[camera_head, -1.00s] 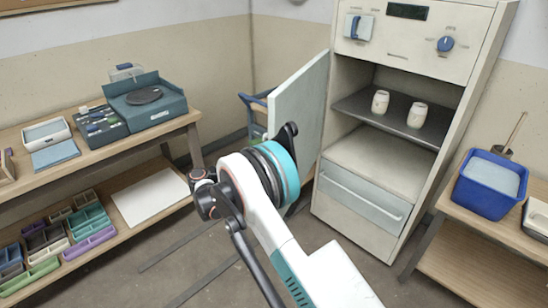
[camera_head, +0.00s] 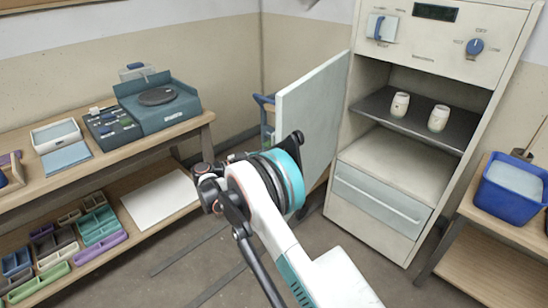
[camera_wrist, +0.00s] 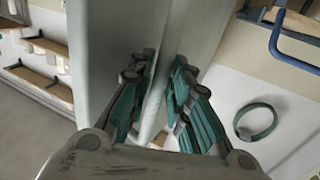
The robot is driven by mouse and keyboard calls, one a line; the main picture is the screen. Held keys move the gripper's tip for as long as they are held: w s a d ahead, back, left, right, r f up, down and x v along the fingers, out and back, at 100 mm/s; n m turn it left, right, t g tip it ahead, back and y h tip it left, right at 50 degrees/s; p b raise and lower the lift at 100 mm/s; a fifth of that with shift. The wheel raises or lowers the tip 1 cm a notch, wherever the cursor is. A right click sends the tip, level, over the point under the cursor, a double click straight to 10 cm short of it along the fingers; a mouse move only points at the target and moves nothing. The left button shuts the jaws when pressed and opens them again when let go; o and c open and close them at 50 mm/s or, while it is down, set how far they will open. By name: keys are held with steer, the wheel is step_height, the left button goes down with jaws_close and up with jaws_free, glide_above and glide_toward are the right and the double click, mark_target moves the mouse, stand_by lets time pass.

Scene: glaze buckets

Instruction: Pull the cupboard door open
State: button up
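The cupboard door (camera_head: 318,105) stands wide open in the head view, swung out to the left of the tall cream cupboard (camera_head: 440,75). My gripper is hidden behind my arm's wrist in the head view, close to the door's lower part. In the wrist view my gripper (camera_wrist: 162,75) has its teal-padded fingers on both sides of a pale upright bar (camera_wrist: 156,110), which looks like the door's handle. The fingers look closed against it, though the contact is partly hidden. The door's pale panel (camera_wrist: 95,60) fills the space behind the left finger.
The open cupboard shows a dark shelf (camera_head: 385,105) with two pale jars and a drawer (camera_head: 380,198) below. A blue bucket (camera_head: 510,190) stands on the bench at right. A wooden workbench (camera_head: 70,180) with trays is at left. A blue-handled thing (camera_head: 263,110) is behind the door.

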steer(key=shift+o, duration=0.5)
steer(key=shift+a+r, duration=0.1)
steer(key=shift+a, duration=0.05)
steer(key=shift+d, duration=0.2)
steer(key=shift+a, duration=0.1)
steer(key=v, duration=1.1)
steer(key=shift+a, duration=0.4)
steer(key=shift+s, duration=0.1)
